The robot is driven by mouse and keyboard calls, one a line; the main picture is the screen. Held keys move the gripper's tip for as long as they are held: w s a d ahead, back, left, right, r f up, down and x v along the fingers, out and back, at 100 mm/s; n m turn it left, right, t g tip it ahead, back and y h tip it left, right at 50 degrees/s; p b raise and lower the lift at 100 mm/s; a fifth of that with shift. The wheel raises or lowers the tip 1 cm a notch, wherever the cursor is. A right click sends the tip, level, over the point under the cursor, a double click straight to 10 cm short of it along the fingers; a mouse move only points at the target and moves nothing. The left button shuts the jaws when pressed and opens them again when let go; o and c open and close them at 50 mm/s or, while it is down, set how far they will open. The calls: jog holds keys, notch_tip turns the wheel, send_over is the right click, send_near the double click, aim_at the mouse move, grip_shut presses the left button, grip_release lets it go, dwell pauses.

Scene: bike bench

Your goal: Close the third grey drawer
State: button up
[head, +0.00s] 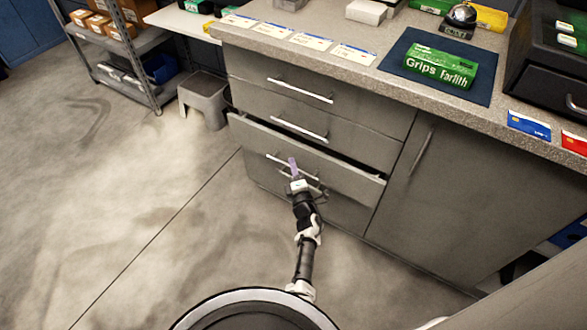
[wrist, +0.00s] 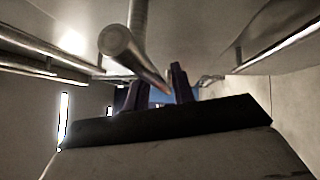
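The third grey drawer (head: 335,177) in the grey cabinet is pulled partly out, with a dark gap above its front. Its bar handle (head: 278,159) is on the drawer front. My gripper (head: 294,168) is at this handle, reaching in from below. In the wrist view, a metal handle bar (wrist: 132,50) crosses close by my gripper (wrist: 158,92). The two purple fingers stand apart with a gap between them. Whether the bar lies between them or only in front of them I cannot tell.
The upper drawer (head: 350,107) and second drawer (head: 355,142) look shut. A cabinet door (head: 460,185) is to the right. A grey stool (head: 203,98) and metal shelf (head: 150,75) stand at left. The floor (head: 120,180) left of the cabinet is clear.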

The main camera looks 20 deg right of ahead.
aim_at(301, 162)
grip_shut()
jog(key=w+d+b, duration=0.2)
jog(key=d, duration=0.1)
jog(key=shift+w+f, duration=0.15)
jog(key=shift+w, duration=0.05)
jog(key=shift+w+d, duration=0.15)
jog(key=shift+d, duration=0.1)
jog(key=shift+r, duration=0.25)
jog(key=shift+o, duration=1.1)
grip_release()
jog(key=shift+d+f, duration=0.1)
